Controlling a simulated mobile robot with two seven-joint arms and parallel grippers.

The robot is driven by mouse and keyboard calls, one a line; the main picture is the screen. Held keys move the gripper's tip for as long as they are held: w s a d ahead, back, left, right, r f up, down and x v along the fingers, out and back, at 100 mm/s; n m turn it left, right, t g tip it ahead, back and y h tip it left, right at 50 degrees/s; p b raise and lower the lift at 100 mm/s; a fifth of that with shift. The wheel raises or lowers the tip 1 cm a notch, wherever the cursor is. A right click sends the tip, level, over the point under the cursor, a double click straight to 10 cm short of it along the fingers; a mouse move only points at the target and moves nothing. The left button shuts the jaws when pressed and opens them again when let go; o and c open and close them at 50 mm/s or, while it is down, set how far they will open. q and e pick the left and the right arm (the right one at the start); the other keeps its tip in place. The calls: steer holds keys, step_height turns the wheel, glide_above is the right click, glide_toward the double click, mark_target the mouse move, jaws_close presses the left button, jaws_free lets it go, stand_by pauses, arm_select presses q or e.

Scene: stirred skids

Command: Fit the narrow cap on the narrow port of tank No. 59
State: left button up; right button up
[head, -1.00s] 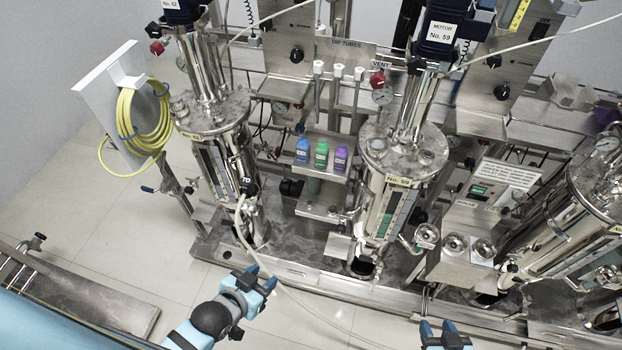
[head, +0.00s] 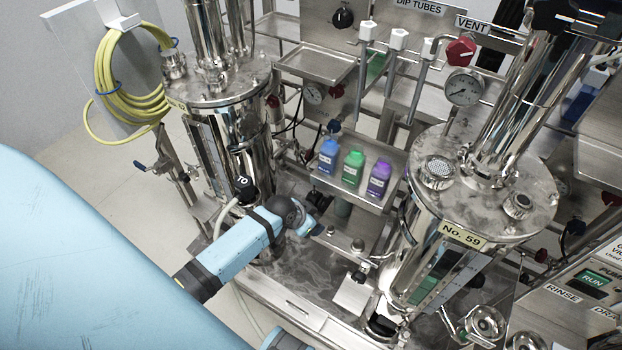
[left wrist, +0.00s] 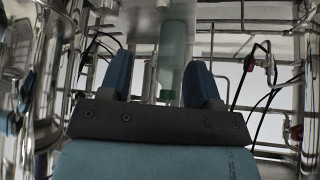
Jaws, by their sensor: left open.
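Tank No. 59 (head: 425,262) stands upright at the right in the head view, a steel cylinder with a labelled front. Its lid (head: 480,225) carries a wider mesh-topped port (head: 437,172) and a smaller, narrower port (head: 518,205). My left gripper (head: 316,227) is left of the tank, low in front of the bottle shelf, apart from the tank. In the left wrist view its blue fingers (left wrist: 160,82) are spread and hold nothing. A pale green cylinder (left wrist: 173,50) shows beyond them. I cannot pick out the narrow cap. My right gripper is not in view.
Blue, green and purple bottles (head: 353,168) stand on a small shelf (head: 372,203) between two tanks. Another tank (head: 230,125) stands left, beside a coiled yellow hose (head: 105,80). Round steel fittings (head: 485,322) sit at lower right.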

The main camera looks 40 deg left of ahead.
mark_target(331, 228)
arm_select(q)
steer(key=b+x, duration=0.2)
steer(key=x, duration=0.5)
steer(key=b+x, duration=0.2)
steer(key=x, duration=0.5)
steer(key=shift+w+a+f, duration=0.1)
steer(key=shift+w+a, duration=0.05)
steer(key=shift+a, duration=0.05)
steer(key=shift+f, duration=0.1)
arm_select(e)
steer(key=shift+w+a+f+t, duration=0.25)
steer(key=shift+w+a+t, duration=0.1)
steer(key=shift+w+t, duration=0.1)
arm_select(q)
steer(key=c, duration=1)
jaws_close()
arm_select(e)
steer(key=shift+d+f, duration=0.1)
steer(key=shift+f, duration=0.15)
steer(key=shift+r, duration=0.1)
